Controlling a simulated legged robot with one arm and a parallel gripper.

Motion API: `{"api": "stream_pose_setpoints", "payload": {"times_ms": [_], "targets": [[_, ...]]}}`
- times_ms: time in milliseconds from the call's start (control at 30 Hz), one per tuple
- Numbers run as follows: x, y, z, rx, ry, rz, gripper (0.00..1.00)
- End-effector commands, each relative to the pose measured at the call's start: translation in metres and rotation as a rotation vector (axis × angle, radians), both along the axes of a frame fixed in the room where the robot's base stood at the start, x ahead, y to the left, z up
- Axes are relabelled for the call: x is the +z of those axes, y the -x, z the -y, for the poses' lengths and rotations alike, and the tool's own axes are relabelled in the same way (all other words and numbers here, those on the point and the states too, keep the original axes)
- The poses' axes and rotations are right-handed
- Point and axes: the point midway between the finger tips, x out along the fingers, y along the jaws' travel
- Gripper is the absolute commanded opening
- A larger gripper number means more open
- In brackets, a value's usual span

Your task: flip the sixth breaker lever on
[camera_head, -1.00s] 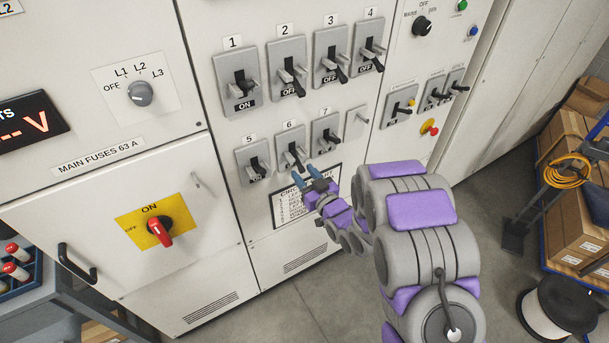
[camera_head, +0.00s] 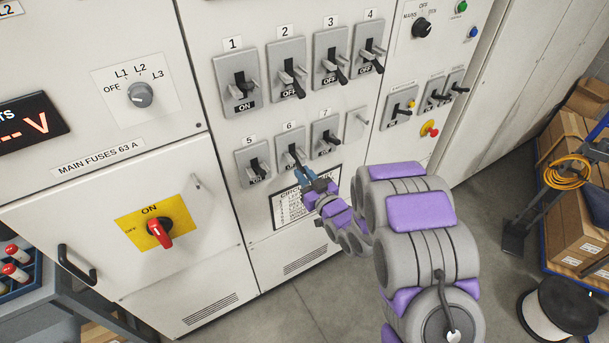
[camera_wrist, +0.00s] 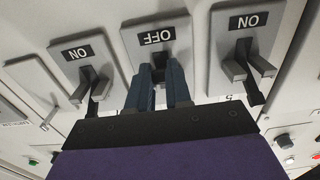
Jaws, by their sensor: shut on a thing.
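The sixth breaker (camera_head: 282,141) is in the lower row under label 6, between breakers 5 and 7. In the wrist view its grey plate (camera_wrist: 182,33) shows the word OFF, upside down. Its dark lever (camera_head: 296,156) stands out from the plate toward my gripper. My gripper (camera_head: 303,172) has its blue fingers at this lever. In the wrist view my gripper (camera_wrist: 160,82) has one finger on each side of the lever and is shut on it. The fingers and palm hide most of the lever.
Breaker 5 (camera_head: 244,157) and breaker 7 (camera_head: 316,134) stand close on either side; both read ON in the wrist view. Breakers 1 to 3 and another sit above. A paper chart (camera_head: 283,213) hangs below. The floor (camera_head: 325,302) below is clear.

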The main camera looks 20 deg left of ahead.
Motion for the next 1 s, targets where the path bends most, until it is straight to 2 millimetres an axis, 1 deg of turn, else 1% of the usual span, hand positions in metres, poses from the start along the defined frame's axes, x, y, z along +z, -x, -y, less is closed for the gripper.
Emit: {"api": "stream_pose_setpoints", "payload": {"times_ms": [267, 467, 667, 1000], "targets": [[0.000, 0.000, 0.000, 0.001, 0.000, 0.000, 0.00], [0.004, 0.001, 0.000, 0.001, 0.022, -0.017, 0.00], [0.017, 0.002, 0.002, 0.000, 0.092, -0.075, 0.00], [0.042, 0.002, 0.003, 0.001, 0.282, -0.237, 0.00]]}}
